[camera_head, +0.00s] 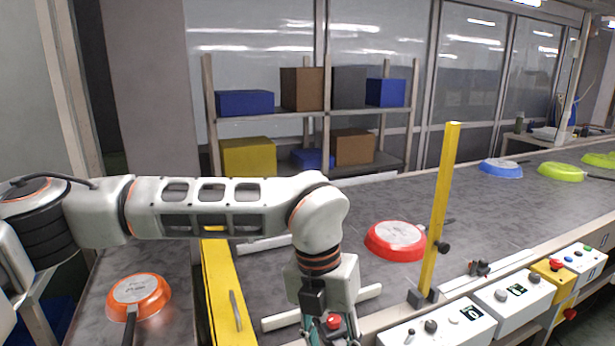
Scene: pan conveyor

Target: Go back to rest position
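My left arm comes in from the left, and its wrist bends down over the near side of the conveyor (480,205). My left gripper (330,328) is at the bottom edge; its fingertips are cut off, so its opening is hidden. My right gripper is out of view. An upside-down red pan (393,240) lies on the belt, right of my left wrist and apart from it. An upside-down orange pan (138,292) lies on a dark surface (170,263) at the lower left, handle toward me.
A blue pan (500,168) and green pans (560,172) lie farther along the belt. A yellow post (441,205) stands at the near edge beside white control boxes (512,293). A yellow barrier (220,290) stands left of my wrist. A shelf (290,114) with boxes is behind.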

